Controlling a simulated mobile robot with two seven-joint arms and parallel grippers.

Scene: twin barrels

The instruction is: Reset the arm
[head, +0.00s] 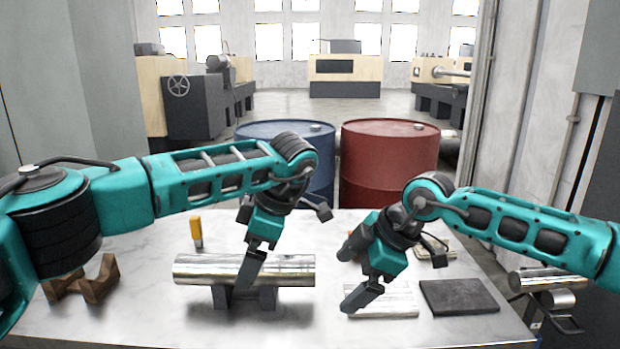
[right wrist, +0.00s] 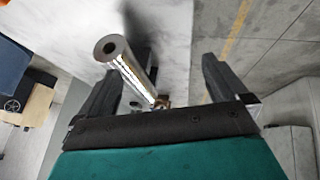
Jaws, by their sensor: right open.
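Both my arms reach over a pale marble-like table (head: 150,320). My right gripper (head: 349,275) is open and empty, above the right half of the table. In the right wrist view its two fingers (right wrist: 163,70) stand wide apart. My left gripper (head: 249,250) hangs pointing down in front of a shiny metal cylinder (head: 195,268), and one finger overlaps the cylinder in the picture. I cannot tell whether it touches, nor how far its jaws are open. The cylinder lies level on a dark stand (head: 222,297). It also shows in the right wrist view (right wrist: 128,62), apart from the right fingers.
A blue barrel (head: 322,165) and a red barrel (head: 388,160) stand behind the table. On the table are a brown wooden block (head: 98,286), a yellow-handled tool (head: 196,230), a white flat item (head: 400,302) and a dark flat pad (head: 458,296). The front middle is clear.

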